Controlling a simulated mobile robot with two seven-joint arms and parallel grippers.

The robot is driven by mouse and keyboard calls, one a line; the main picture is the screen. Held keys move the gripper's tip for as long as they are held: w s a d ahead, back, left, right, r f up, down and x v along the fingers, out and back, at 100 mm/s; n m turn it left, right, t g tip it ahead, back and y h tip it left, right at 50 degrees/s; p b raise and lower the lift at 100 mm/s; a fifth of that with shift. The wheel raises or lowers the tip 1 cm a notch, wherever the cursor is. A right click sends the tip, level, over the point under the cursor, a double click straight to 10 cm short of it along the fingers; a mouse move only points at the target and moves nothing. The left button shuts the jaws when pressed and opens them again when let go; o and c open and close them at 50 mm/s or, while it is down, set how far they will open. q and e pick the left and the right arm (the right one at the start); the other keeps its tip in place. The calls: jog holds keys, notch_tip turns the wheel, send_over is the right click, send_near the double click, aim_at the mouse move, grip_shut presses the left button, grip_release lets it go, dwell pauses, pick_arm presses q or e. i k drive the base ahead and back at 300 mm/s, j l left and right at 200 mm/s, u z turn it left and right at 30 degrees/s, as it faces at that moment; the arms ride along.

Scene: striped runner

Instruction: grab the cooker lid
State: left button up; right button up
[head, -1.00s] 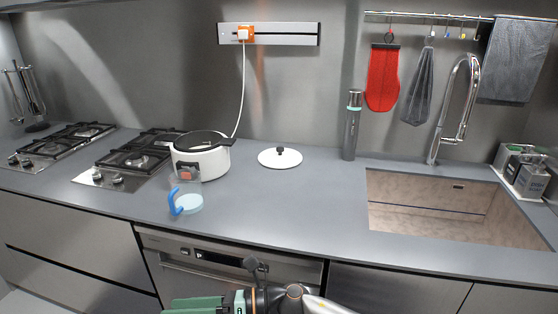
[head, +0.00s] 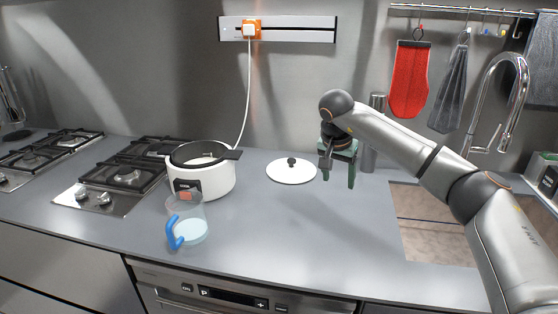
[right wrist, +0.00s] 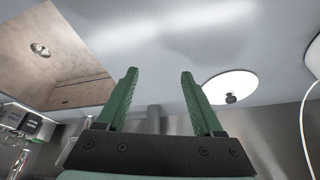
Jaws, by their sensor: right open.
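The cooker lid (head: 291,171), a white disc with a black knob, lies flat on the grey counter, right of the cooker. It also shows in the right wrist view (right wrist: 230,87), to the right of the fingers. The white cooker (head: 204,179) stands on the counter with a dark rim and an open top. My right gripper (head: 338,183) has green fingers pointing down, just right of the lid and apart from it. In the right wrist view the fingers (right wrist: 158,78) are spread with nothing between them. My left gripper is not in view.
A clear cup with a blue handle (head: 187,232) stands in front of the cooker. Gas hobs (head: 120,178) are at the left. A grey bottle (head: 368,160) stands behind my right gripper. The sink (head: 425,240) is at the right. The counter (head: 300,235) in front of the lid is clear.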

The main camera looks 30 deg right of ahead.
aim_at(288, 170)
jog(key=i, duration=0.95)
